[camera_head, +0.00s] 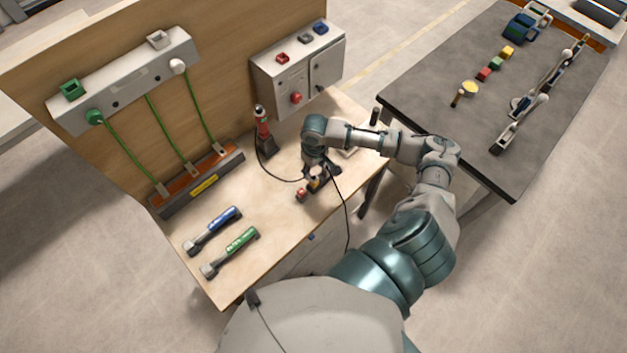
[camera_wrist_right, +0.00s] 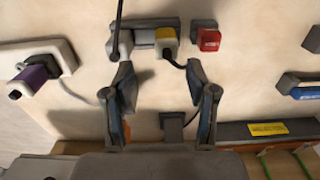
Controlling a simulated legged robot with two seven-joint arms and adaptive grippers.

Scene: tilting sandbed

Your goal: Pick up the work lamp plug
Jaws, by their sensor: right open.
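The work lamp (camera_head: 263,130), red and black, stands at the back of the wooden bench. Its dark cable runs toward a plug (camera_head: 315,173) with a yellow top, seated in a dark power strip. In the right wrist view this plug (camera_wrist_right: 166,38) shows pale with a yellow face, and a black cable leaves it to the lower right. My right gripper (camera_wrist_right: 160,75) is open and empty, its two fingers spread just below the plug, with the plug between their lines and apart from them. In the head view the right gripper (camera_head: 320,163) hangs over the strip, partly hiding it. My left gripper is out of view.
A red switch (camera_wrist_right: 208,40) sits beside the plug. A purple plug (camera_wrist_right: 36,80) stands in a pale socket box at left. A second black cable (camera_head: 346,215) drops over the bench edge. Blue (camera_head: 213,230) and green (camera_head: 230,252) handled tools lie at the front left.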

